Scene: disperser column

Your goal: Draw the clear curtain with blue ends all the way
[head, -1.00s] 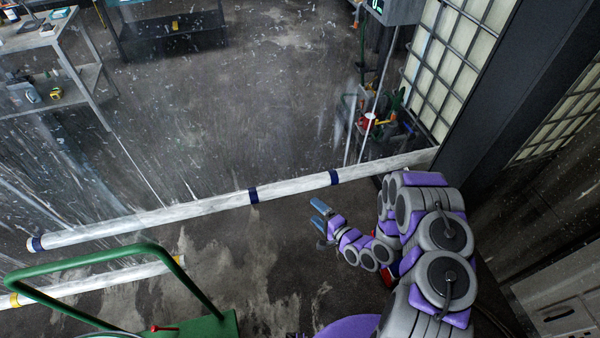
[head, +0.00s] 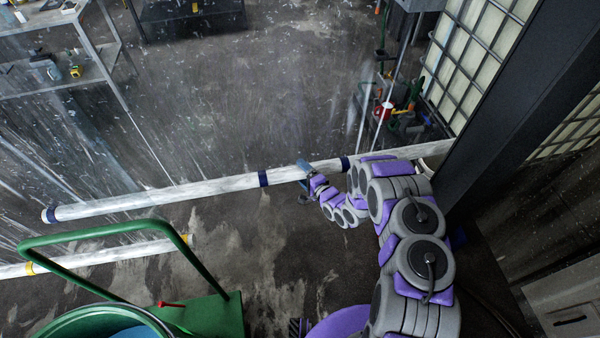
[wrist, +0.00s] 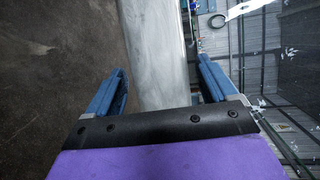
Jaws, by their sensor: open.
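The clear curtain (head: 215,130) is a see-through, streaked sheet. A long whitish bar (head: 160,195) runs along its lower edge, with a dark blue band at the left end and more blue bands further along. My gripper (head: 304,168) is at this bar, between the middle and right blue bands. In the wrist view my gripper's blue fingers (wrist: 160,68) are open, one on each side of the bar (wrist: 158,40). I cannot tell if they touch it. My arm hides part of the bar's right end.
A second pale bar with yellow ends (head: 110,256) lies lower left. A green cart handle (head: 105,229) and a green tub (head: 85,325) stand in front. A dark post (head: 535,105) rises at the right. A metal shelf (head: 50,80) stands upper left. Floor beyond the curtain is open.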

